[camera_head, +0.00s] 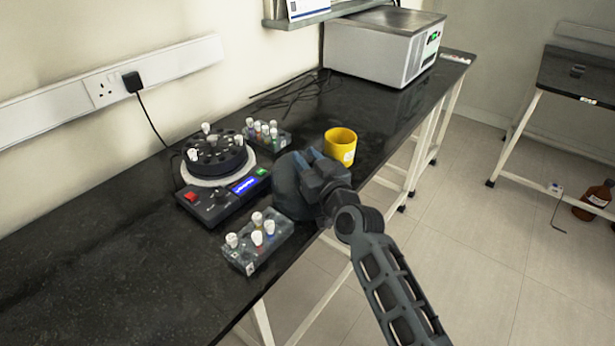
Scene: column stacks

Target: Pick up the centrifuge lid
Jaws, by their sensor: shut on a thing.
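The centrifuge lid (286,188) looks like a dark grey, rounded dome. It is beside the centrifuge (220,198), to its right, near the front edge of the bench. My gripper (309,160) is shut on the lid, and its blue-grey fingertips are at the lid's upper right side. My gripper hides part of the lid, and I cannot tell whether the lid touches the bench. The centrifuge is uncovered, with its black rotor (213,155) and several white-capped tubes showing. Its front has a red button, a green button and a lit blue display.
A tube rack (256,245) with several capped tubes stands close in front of the lid. Another rack (266,136) is behind the centrifuge. A yellow cup (341,146) stands just behind my gripper. A large grey machine (375,50) is at the far end. The bench's left part is clear.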

